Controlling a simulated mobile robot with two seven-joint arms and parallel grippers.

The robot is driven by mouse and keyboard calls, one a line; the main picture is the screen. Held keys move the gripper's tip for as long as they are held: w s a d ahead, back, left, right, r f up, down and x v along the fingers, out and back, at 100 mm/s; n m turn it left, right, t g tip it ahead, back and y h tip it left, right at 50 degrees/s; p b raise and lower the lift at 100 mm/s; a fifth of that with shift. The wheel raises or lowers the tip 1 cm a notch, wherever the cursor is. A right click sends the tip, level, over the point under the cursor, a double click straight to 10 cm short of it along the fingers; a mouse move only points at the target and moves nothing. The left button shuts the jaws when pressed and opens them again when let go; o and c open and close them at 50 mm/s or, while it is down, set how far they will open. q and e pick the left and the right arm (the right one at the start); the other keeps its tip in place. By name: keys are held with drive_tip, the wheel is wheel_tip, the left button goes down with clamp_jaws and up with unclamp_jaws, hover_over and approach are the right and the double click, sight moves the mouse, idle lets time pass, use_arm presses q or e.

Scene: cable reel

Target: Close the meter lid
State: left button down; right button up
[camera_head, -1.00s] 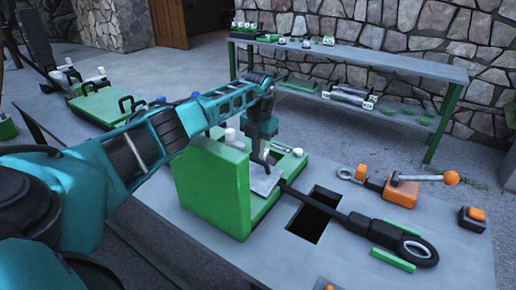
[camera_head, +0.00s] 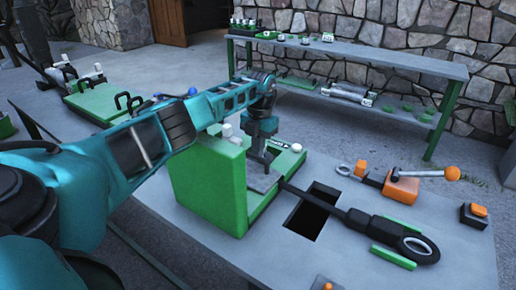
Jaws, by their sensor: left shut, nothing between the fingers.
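The green meter box (camera_head: 268,205) sits on the grey table, with its thick green lid (camera_head: 209,188) standing upright on the left side, open. A grey plate (camera_head: 262,181) shows inside the box. My left arm reaches over the lid from the left. My left gripper (camera_head: 268,160) points down just right of the lid's upper edge, above the box's interior, shut and empty. I cannot tell whether it touches the lid. My right gripper is not in view.
On the table (camera_head: 270,262) are a rectangular dark opening (camera_head: 313,212), a black clamp-like tool (camera_head: 385,232), an orange block with a lever (camera_head: 402,186) and an orange button (camera_head: 478,211). A shelf bench (camera_head: 350,55) stands behind, and a green case (camera_head: 105,103) lies at left.

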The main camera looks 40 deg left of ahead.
use_arm(q)
drive_tip(key=shift+r, duration=0.1)
wheel_tip(320, 180, up, 13)
drive_tip(key=shift+w+p, duration=0.3)
drive_tip(key=shift+w, duration=0.15)
drive_tip(key=shift+s+f, duration=0.1)
drive_tip(key=shift+f, duration=0.1)
